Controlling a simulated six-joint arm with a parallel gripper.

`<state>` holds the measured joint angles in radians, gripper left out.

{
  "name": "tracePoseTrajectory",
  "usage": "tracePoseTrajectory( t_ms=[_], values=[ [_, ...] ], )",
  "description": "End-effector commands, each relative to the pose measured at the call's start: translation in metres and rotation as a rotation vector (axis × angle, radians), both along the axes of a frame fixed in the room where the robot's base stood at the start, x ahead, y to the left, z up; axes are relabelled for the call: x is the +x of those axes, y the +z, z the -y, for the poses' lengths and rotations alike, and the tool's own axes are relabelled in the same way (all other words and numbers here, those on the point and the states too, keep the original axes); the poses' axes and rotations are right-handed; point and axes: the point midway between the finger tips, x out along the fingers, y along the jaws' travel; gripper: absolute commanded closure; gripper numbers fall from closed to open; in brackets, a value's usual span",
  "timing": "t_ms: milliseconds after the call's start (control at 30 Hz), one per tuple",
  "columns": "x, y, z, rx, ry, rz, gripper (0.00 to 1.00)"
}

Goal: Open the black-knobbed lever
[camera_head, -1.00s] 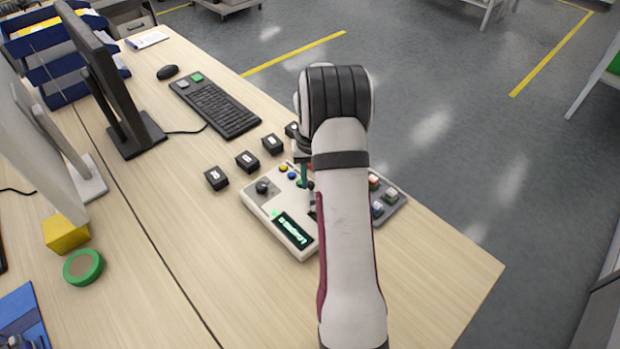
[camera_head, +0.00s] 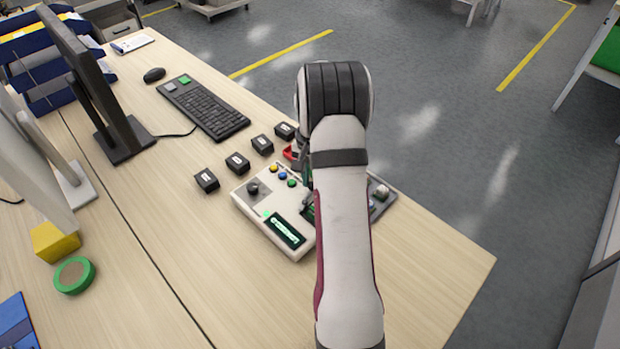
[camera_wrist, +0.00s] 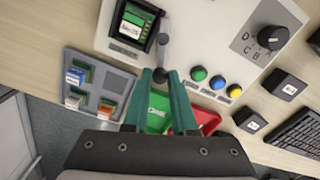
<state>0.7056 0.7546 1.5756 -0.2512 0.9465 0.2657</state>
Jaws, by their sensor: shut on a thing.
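The white control box (camera_head: 262,222) lies on the wooden desk, partly hidden behind my arm in the head view. In the head view the lever is hidden by my arm, and only part of my gripper (camera_head: 306,180) shows at the box's far side.
The box carries a green-lit display (camera_wrist: 133,26), a rotary knob (camera_wrist: 272,38) and coloured buttons (camera_wrist: 199,74). A grey tray (camera_wrist: 100,70) with small blocks lies beside it. Green and red trays (camera_wrist: 204,120) are close beyond the fingers. Black lettered blocks (camera_head: 237,162) and a keyboard (camera_head: 205,108) stand nearby.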

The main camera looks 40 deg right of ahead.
Motion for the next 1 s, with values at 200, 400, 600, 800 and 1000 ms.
tracePoseTrajectory(
  t_ms=[200, 400, 600, 800, 1000],
  values=[
    [-0.0009, 0.0000, 0.0000, 0.001, -0.017, 0.000, 1.00],
    [-0.0010, 0.0000, 0.0001, 0.001, -0.017, 0.000, 1.00],
    [-0.0010, 0.0000, 0.0001, 0.001, -0.016, 0.000, 0.53],
    [-0.0007, 0.0000, 0.0001, 0.000, -0.015, 0.000, 0.45],
    [-0.0002, 0.0064, 0.0005, -0.001, -0.015, 0.001, 0.45]
  ],
)
